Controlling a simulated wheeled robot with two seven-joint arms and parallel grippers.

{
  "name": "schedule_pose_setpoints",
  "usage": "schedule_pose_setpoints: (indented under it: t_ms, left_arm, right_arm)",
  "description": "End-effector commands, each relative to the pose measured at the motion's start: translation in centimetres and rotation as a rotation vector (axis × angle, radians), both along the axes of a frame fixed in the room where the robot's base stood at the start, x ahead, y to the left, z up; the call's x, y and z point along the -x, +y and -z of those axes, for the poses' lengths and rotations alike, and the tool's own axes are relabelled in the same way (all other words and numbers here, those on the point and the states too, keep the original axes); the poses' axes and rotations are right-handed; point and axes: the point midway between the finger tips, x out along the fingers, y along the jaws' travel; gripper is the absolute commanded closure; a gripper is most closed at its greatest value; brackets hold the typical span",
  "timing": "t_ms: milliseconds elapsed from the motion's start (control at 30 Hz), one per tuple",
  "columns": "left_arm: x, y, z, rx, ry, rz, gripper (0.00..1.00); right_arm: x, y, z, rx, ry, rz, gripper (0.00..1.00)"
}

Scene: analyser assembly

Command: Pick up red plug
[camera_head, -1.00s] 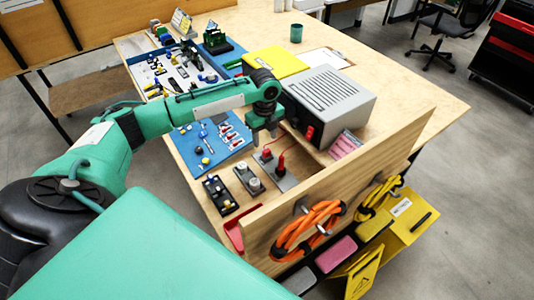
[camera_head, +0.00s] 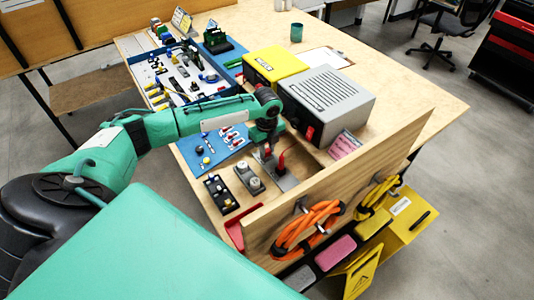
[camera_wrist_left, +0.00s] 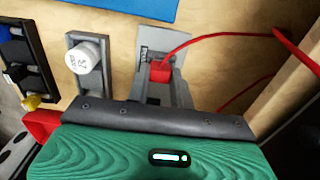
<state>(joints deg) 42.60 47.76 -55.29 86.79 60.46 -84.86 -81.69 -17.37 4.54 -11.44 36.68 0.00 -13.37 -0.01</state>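The red plug (camera_wrist_left: 160,71) stands at a grey socket plate in the left wrist view, with a red cable running off to the right. In the head view a red plug (camera_head: 268,149) shows just under my left gripper (camera_head: 264,143), and a second red part (camera_head: 282,162) stands beside it on the grey plate (camera_head: 287,181). My left gripper points down, with its grey fingers around or right beside the plug. I cannot tell whether they touch it. My right gripper is not in view.
A grey device with a red switch (camera_head: 326,106) and a yellow box (camera_head: 275,65) stand behind the gripper. A wooden panel (camera_head: 350,185) rises at the right.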

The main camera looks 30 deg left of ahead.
Motion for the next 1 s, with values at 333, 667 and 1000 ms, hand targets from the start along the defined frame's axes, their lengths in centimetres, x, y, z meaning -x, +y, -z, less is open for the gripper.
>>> schedule_pose_setpoints:
  t_ms: [333, 667, 1000]
  left_arm:
    - [0.0, 0.0, -0.4, 0.001, -0.002, 0.000, 1.00]
    - [-0.1, 0.0, -5.3, 0.000, -0.005, 0.000, 1.00]
    - [-0.1, 0.0, -14.8, 0.001, -0.005, 0.001, 1.00]
  right_arm:
    - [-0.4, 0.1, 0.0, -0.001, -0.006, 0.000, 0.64]
    - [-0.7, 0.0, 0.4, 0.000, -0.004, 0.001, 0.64]
    - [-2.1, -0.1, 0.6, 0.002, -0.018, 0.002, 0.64]
